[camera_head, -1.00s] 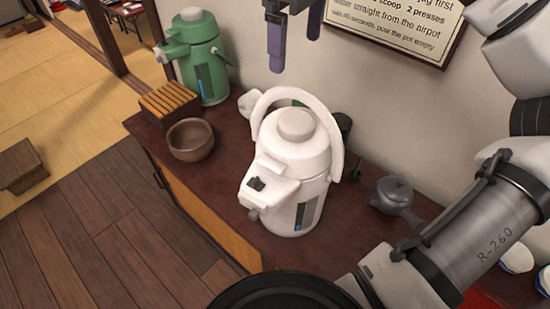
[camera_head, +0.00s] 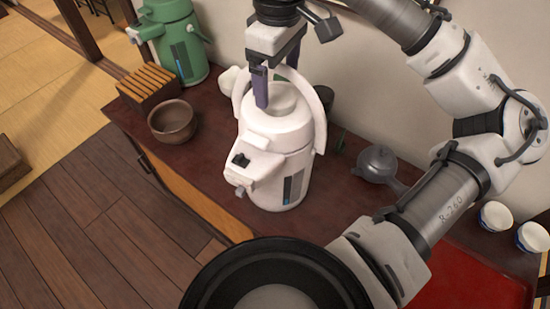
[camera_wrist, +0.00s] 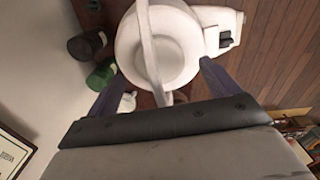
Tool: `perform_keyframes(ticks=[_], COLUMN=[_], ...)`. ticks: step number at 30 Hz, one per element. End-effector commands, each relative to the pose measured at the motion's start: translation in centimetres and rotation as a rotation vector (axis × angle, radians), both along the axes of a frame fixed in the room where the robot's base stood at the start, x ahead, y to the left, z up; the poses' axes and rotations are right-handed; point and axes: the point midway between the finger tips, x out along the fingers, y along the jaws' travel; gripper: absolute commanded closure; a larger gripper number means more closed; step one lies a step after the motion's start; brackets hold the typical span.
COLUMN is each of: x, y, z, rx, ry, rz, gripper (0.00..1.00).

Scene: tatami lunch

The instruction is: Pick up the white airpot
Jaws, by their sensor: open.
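The white airpot (camera_head: 281,160) stands upright on the dark red-brown counter (camera_head: 225,180), with its handle (camera_head: 321,110) raised in an arch over the lid. In the wrist view the airpot (camera_wrist: 186,50) is seen from above, with the handle (camera_wrist: 150,50) crossing its lid. My gripper (camera_head: 277,92) is open and points down over the airpot's top, near the handle. In the wrist view the purple fingers of my gripper (camera_wrist: 160,85) lie on either side of the handle's line. Whether the fingers touch the handle or lid cannot be told.
A green airpot (camera_head: 178,45), a slatted wooden block (camera_head: 150,85) and a brown bowl (camera_head: 172,122) stand to the left. A grey teapot (camera_head: 378,164) is to the right, with white-and-blue cups (camera_head: 496,216) beyond. The wall is close behind.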

Motion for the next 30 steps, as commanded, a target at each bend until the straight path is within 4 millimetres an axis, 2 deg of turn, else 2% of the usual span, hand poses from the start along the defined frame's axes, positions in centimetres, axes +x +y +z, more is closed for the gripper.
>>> perform_keyframes(ticks=[5,12,26,28,29,30], x=[0.0,0.0,0.0,0.0,0.0,0.1], y=[0.0,0.0,0.0,0.0,0.0,0.0], z=[-1.8,-2.0,-2.0,-1.7,-1.7,-1.7], rx=[-0.001,0.000,0.000,0.002,0.002,0.002], ry=[0.000,-0.001,-0.001,-0.005,-0.005,-0.005], rz=[0.000,0.000,0.000,-0.001,-0.001,-0.001], gripper=[0.13,0.13,0.71,0.75,0.80,0.80])
